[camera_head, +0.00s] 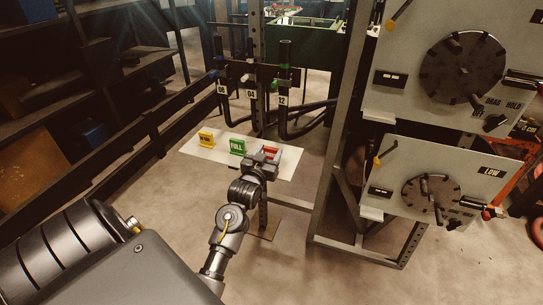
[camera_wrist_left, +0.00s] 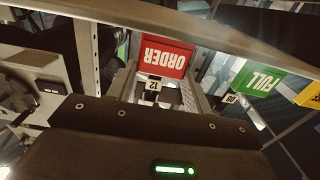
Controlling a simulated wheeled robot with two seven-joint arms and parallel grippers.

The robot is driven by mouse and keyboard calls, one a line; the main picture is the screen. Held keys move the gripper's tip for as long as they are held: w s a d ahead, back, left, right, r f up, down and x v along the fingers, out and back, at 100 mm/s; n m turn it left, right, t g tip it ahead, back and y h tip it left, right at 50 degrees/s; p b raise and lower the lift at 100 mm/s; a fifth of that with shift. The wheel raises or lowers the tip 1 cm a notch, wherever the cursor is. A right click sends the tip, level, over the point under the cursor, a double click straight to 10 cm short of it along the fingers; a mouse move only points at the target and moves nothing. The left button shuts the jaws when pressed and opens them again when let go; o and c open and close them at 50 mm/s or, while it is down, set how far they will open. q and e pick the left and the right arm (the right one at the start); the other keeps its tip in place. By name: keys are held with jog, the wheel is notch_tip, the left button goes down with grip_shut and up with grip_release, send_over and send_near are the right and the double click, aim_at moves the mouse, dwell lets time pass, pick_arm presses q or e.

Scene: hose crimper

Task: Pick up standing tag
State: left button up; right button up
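A red tag (camera_head: 271,151) stands at the right end of the row, partly hidden by my left gripper. In the left wrist view the red tag (camera_wrist_left: 166,55) reads "ORDER" upside down. My left gripper (camera_head: 263,156) is at the tag's near side. In the wrist view its fingers (camera_wrist_left: 160,85) are apart, with the tag just beyond or between their tips; contact cannot be told. A green "FULL" tag (camera_head: 237,146) and a yellow tag (camera_head: 206,138) stand to the left. My right gripper is not in view.
The tags stand on a pale plate (camera_head: 195,153). Behind it are hoses with number labels, including 12 (camera_head: 282,99). A metal frame post (camera_head: 335,160) and dial panels (camera_head: 435,185) stand to the right. Dark shelving (camera_head: 60,130) fills the left.

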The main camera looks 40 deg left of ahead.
pick_arm(q)
jog(key=c, duration=0.4)
jog(key=shift+c, duration=0.2)
